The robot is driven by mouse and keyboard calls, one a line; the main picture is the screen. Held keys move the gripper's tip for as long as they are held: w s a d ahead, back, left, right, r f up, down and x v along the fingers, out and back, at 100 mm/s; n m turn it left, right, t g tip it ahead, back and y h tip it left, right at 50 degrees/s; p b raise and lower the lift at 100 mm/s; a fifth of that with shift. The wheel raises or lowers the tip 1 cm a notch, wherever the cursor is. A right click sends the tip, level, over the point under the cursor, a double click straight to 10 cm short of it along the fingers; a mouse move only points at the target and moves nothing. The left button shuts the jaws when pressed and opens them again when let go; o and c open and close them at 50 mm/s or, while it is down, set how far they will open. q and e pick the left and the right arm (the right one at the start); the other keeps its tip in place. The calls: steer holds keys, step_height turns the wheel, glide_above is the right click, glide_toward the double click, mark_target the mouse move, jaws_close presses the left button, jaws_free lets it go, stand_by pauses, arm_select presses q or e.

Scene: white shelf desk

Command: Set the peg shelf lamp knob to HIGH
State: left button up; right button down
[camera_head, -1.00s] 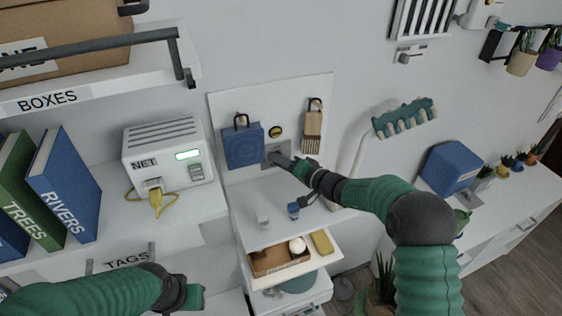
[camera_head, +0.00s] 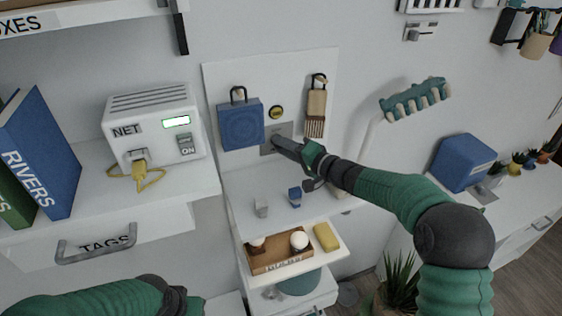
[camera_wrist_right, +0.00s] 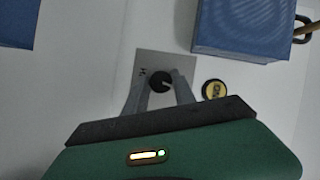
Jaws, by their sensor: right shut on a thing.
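The lamp knob (camera_wrist_right: 160,80) is a small black dial on a grey plate (camera_wrist_right: 146,65) fixed to the white peg panel. In the right wrist view my right gripper (camera_wrist_right: 161,88) has its two grey fingers on either side of the knob, shut on it. A letter shows on the plate beside the knob; the full marking is too small to read. In the head view my right gripper (camera_head: 276,142) reaches the plate (camera_head: 268,131) from the right and hides the knob. My left arm (camera_head: 110,300) shows at the bottom left; its gripper's fingers do not show clearly.
A blue speaker-like box (camera_head: 240,125) hangs left of the plate, and a brush (camera_head: 316,108) hangs right. A round yellow-and-black button (camera_head: 276,112) sits just above. Below are a shelf with small blocks and an open drawer (camera_head: 330,259).

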steer(key=shift+w+d, duration=0.1)
steer(key=shift+d, duration=0.25)
arm_select(q)
steer(key=shift+f, duration=0.3)
arm_select(e)
steer(key=shift+r, duration=0.2)
steer(key=c, duration=1.2)
jaws_free()
steer(key=shift+o, duration=0.8)
steer(key=shift+d, duration=0.15)
arm_select(q)
steer(key=shift+d, duration=0.5)
arm_select(e)
steer(key=shift+d+f, duration=0.15)
steer(key=shift+d, duration=0.05)
